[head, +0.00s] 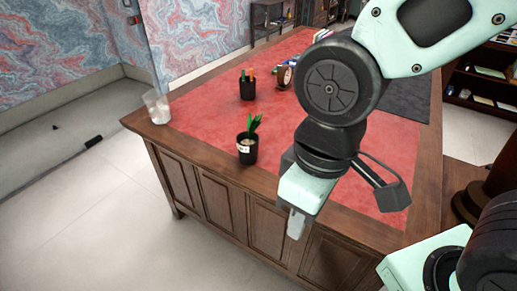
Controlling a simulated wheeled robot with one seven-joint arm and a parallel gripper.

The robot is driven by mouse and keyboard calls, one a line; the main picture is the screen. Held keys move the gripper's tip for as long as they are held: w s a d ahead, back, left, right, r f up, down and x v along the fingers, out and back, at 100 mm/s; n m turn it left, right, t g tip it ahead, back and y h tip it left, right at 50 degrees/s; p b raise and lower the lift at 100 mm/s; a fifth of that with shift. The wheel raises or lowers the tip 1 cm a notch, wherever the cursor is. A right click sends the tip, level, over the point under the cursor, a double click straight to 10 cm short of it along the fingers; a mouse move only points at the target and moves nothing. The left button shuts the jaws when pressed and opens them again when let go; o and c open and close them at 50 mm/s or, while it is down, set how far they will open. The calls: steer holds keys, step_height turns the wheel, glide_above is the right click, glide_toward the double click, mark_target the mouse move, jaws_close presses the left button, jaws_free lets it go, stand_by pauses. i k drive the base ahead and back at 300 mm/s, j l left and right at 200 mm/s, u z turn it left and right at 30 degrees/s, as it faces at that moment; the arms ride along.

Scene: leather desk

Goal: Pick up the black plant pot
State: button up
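The black plant pot (247,152) with green leaves and a small white label stands upright on the red desk top near the desk's front edge. My gripper (297,223) hangs to the right of the pot and lower in the head view, in front of the desk's front panels. It is apart from the pot. Only its pale finger end shows clearly, so I cannot tell whether the fingers are open or shut. Nothing is visible in it.
A black pen holder (247,88) with pens stands behind the pot. A clear glass (157,107) stands at the desk's left corner. A round brown clock (284,77) is farther back, partly hidden by my arm. The red surface (200,115) around the pot is clear.

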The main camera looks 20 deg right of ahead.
mark_target(248, 141)
steer(key=i+j+z, duration=0.2)
steer(key=z, duration=0.4)
steer(key=i+j+z, duration=0.15)
steer(key=j+z, duration=0.25)
steer(key=j, duration=0.3)
steer(key=i+j+z, duration=0.1)
steer(key=j+z, duration=0.3)
steer(key=j, duration=0.25)
steer(key=j+z, duration=0.35)
steer(key=j, duration=0.35)
steer(key=k+j+z, duration=0.2)
steer(key=j+z, duration=0.2)
steer(key=j, duration=0.3)
